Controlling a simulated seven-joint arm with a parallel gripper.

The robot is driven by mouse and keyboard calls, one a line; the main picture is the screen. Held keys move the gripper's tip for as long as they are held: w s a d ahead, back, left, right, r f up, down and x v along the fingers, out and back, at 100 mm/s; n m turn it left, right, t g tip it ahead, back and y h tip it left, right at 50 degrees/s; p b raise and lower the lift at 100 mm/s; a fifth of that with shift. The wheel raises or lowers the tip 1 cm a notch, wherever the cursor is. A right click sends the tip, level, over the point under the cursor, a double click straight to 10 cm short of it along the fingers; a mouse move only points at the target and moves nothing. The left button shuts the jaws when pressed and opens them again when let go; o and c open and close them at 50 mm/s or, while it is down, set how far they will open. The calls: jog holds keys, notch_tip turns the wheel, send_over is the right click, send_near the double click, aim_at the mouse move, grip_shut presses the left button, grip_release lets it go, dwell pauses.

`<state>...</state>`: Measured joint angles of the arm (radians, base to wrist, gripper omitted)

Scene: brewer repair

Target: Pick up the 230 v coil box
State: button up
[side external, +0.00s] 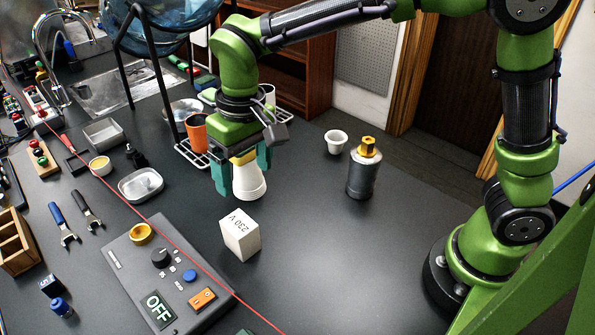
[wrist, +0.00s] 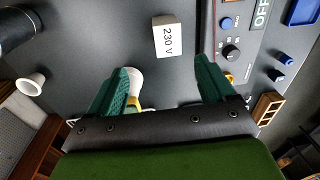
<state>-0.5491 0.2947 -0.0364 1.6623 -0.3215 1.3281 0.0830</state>
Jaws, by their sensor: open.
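The 230 V coil box (side external: 240,236) is a small white block with "230 V" on its upper face. It stands on the dark worktop just right of the grey control panel in the side view. In the wrist view the box (wrist: 167,37) lies ahead of the fingers, near the top middle, with nothing touching it. My gripper (side external: 243,176) is open, with teal fingers, above the worktop and behind the box in the side view. In the wrist view my gripper (wrist: 165,85) shows its two fingers spread apart and no box between them.
A white cup-like piece with a yellow top (side external: 249,182) stands close by the fingers. The grey control panel (side external: 166,277) with knobs and an OFF display is left of the box. A dark canister (side external: 363,175) and white cup (side external: 336,141) stand right. Worktop right of the box is clear.

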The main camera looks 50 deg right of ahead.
aim_at(239, 223)
jog(key=shift+m+h, duration=0.3)
jog(key=shift+m, duration=0.1)
jog(key=f, duration=0.3)
jog(key=w+a+f, duration=0.1)
jog(key=f, duration=0.6)
jog(key=shift+w+a+f, duration=0.25)
jog(key=shift+w+a, duration=0.15)
jog(key=shift+s+a+f, duration=0.1)
jog(key=shift+f, duration=1.25)
jog(key=shift+s+a+f, duration=0.1)
jog(key=shift+f, duration=1.25)
jog(key=c, duration=1.2)
